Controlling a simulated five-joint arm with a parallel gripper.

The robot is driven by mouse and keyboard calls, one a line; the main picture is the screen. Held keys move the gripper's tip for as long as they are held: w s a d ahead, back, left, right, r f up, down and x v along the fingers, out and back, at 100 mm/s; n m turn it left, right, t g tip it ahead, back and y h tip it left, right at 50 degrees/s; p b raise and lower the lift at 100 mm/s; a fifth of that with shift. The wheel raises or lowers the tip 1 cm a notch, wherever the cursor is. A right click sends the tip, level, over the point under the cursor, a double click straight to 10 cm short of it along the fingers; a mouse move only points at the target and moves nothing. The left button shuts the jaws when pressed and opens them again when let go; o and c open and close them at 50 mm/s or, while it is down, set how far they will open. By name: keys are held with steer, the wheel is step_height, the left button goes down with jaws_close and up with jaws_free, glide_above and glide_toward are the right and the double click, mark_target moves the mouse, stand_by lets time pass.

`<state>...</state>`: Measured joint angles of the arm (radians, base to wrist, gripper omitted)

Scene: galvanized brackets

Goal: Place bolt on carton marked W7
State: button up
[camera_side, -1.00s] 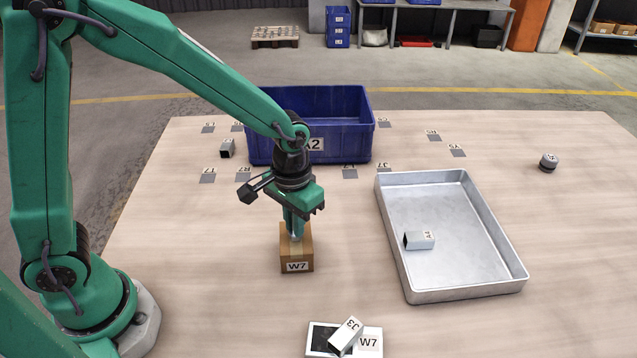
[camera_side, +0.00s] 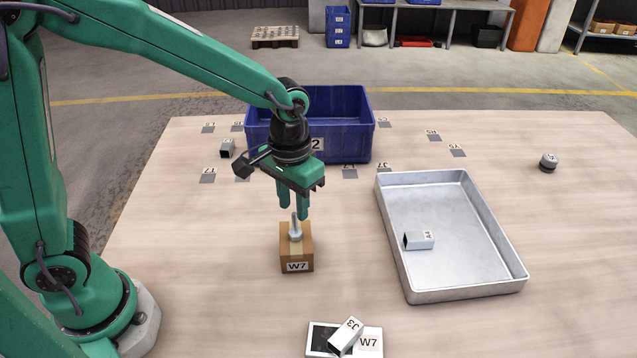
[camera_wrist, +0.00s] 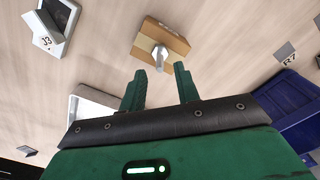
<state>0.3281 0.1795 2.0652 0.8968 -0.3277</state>
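The bolt (camera_side: 295,230) is a grey metal piece standing upright, head down, on top of the brown carton marked W7 (camera_side: 297,257). In the wrist view the bolt (camera_wrist: 160,56) also shows on the carton (camera_wrist: 172,38), clear of my fingers. My gripper (camera_side: 294,212) is just above the carton, close behind the bolt's shank, with its two fingers apart and nothing between them. In the wrist view the open fingers of my gripper (camera_wrist: 160,88) are empty.
A grey metal tray (camera_side: 480,285) holding a bracket marked A4 (camera_side: 420,240) is at the right. A blue bin (camera_side: 350,150) stands behind my gripper. A scale-like device marked W7 (camera_side: 369,343) bears a bracket marked J3 (camera_side: 346,336) in front. The table between is clear.

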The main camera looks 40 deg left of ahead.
mark_target(294, 213)
step_height(294, 213, up, 7)
stand_by(0.4)
steer(key=shift+a, duration=0.1)
stand_by(0.4)
steer(key=s+a+r+t, duration=0.5)
steer(key=s+a, duration=0.6)
steer(key=s, duration=0.2)
steer(key=shift+a+t, duration=0.3)
steer(key=shift+a, duration=0.1)
stand_by(1.0)
